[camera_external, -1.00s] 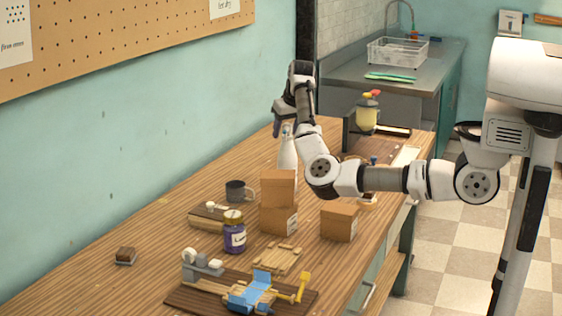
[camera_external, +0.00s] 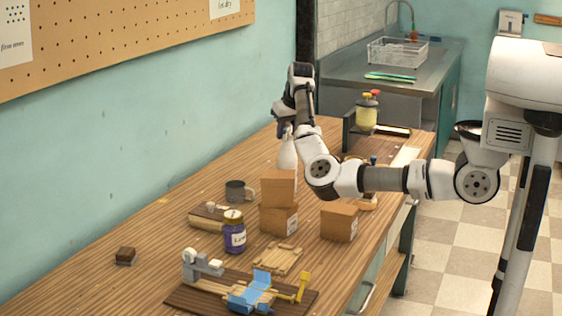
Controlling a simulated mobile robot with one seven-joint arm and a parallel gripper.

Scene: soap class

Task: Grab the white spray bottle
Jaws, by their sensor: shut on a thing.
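The white spray bottle (camera_external: 287,153) stands roughly upright on the far part of the wooden table, behind the stacked cardboard boxes. Its lower end is hidden by the upper box. My gripper (camera_external: 284,128) comes down from above onto the bottle's top and is shut on it. The fingers cover the bottle's head, and I cannot tell whether its base touches the table.
Two stacked boxes (camera_external: 278,188) stand just in front of the bottle, with a single box (camera_external: 339,221) to their right. A dark mug (camera_external: 236,191), a purple jar (camera_external: 234,236) and a yellow bottle (camera_external: 367,114) are nearby. The table's left side is mostly clear.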

